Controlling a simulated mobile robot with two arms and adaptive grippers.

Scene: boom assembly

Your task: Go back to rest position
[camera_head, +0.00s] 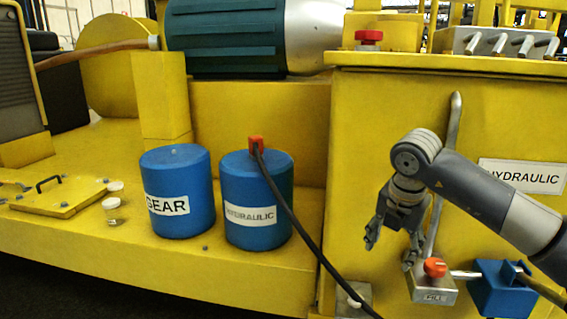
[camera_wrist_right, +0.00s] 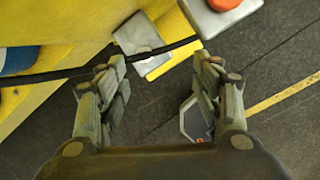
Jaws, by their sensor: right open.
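My right gripper (camera_head: 390,250) is open and empty in the head view. It points down in front of the yellow machine panel, just above and left of the fill block (camera_head: 435,290) with its red-orange cap (camera_head: 435,267). In the right wrist view my right gripper (camera_wrist_right: 160,85) shows two spread fingers with nothing between them. A black hose (camera_wrist_right: 70,77) passes beyond the fingertips there; I cannot tell if it touches them. The cap also shows at the top of the wrist view (camera_wrist_right: 224,4). My left gripper is in neither view.
Blue GEAR (camera_head: 180,190) and HYDRAULIC (camera_head: 257,200) canisters stand on the yellow deck. The black hose (camera_head: 300,225) runs from the HYDRAULIC canister's red cap (camera_head: 256,144) down to the right. A blue block (camera_head: 502,289) sits right of the fill block. Dark floor (camera_wrist_right: 275,110) lies below.

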